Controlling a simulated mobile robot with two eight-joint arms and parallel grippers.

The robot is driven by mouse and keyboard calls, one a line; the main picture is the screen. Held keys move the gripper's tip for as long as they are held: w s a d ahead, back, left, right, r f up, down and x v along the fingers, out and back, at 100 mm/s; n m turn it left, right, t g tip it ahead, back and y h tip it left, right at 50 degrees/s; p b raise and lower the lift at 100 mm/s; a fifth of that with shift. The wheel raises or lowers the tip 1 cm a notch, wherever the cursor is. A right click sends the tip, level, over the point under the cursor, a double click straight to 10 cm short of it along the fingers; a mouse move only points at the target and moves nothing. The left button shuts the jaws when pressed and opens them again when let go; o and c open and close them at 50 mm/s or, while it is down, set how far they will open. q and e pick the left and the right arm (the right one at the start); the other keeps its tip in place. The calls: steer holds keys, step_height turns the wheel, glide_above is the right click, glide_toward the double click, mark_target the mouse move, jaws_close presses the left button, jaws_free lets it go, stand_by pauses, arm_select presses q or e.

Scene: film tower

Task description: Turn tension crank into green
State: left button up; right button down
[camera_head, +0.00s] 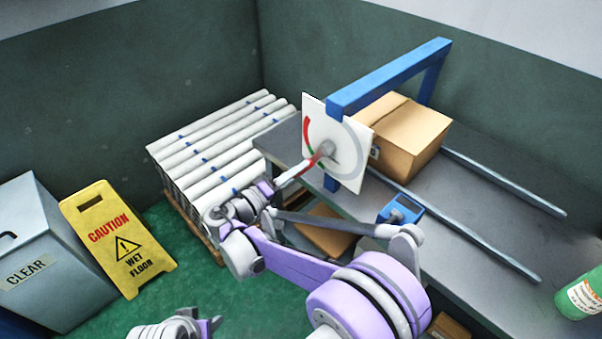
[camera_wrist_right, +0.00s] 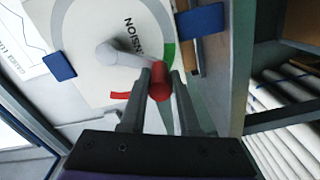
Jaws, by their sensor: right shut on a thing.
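The white dial panel (camera_head: 347,166) of the tension crank hangs from the blue frame. It bears a red arc (camera_head: 306,132) and a short green arc. In the right wrist view the red arc (camera_wrist_right: 120,95) and green arc (camera_wrist_right: 170,56) show on either side of the crank handle. The grey crank arm (camera_wrist_right: 125,60) runs from its hub to the red handle (camera_wrist_right: 159,84). My right gripper (camera_wrist_right: 159,80) is shut on the red handle; it also shows in the head view (camera_head: 302,170). My left gripper (camera_head: 203,323) is partly visible at the bottom edge; its jaw opening is unclear.
A grey bench (camera_head: 475,225) carries a cardboard box (camera_head: 412,132), metal rails, a blue device (camera_head: 402,209) and a green bottle (camera_head: 583,296). White tubes (camera_head: 225,145) are stacked behind my right arm. A yellow wet-floor sign (camera_head: 118,240) and grey bin (camera_head: 50,255) stand left.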

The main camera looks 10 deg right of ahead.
arm_select(q)
steer(key=shift+r, duration=0.1)
arm_select(e)
steer(key=shift+w+a+r+m, duration=0.15)
steer(key=shift+r+m, duration=0.05)
steer(key=shift+m, duration=0.1)
steer(key=c, duration=0.7)
jaws_free()
steer(key=shift+o, duration=0.2)
arm_select(q)
steer(key=shift+a, duration=0.15)
arm_select(e)
steer(key=shift+f, duration=0.1)
